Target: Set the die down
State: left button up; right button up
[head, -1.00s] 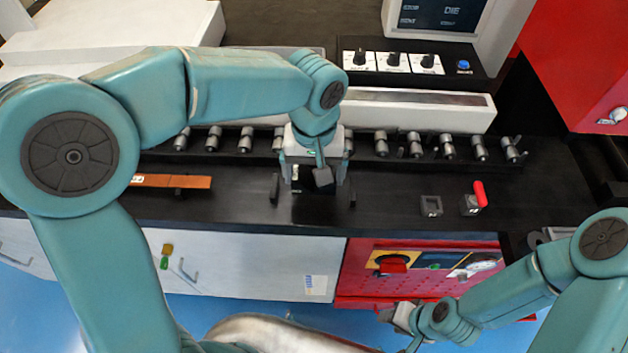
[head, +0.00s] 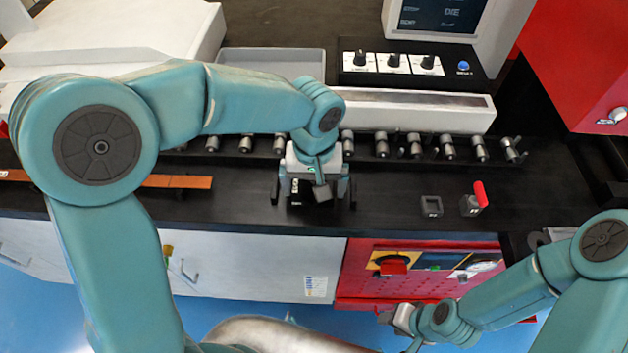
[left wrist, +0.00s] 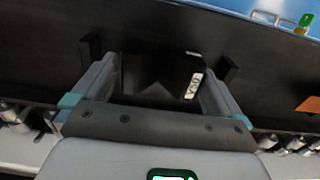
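The die is a black block with a white label (left wrist: 184,77) on one side. In the left wrist view it fills the space between the fingers of my left gripper (left wrist: 158,92), which appear shut on it. In the head view my left gripper (head: 314,185) points down at the black bench top, between two small dark posts. The die is mostly hidden there by the gripper and the dark background. I cannot tell whether its underside touches the bench. My right gripper (head: 395,317) is low at the right, far from the die, and its fingers are too small to judge.
A row of metal rollers (head: 448,146) runs behind the gripper. A copper bar (head: 178,182) lies to the left. A small dark square block (head: 431,206) and a red-handled piece (head: 474,201) stand to the right. A grey tray (head: 270,62) lies behind.

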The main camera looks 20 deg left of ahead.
pick_arm(q)
jog(key=shift+r+p, duration=0.3)
jog(key=shift+r, duration=0.1)
notch_tip(320, 180, up, 12)
jog(key=shift+f, duration=0.2)
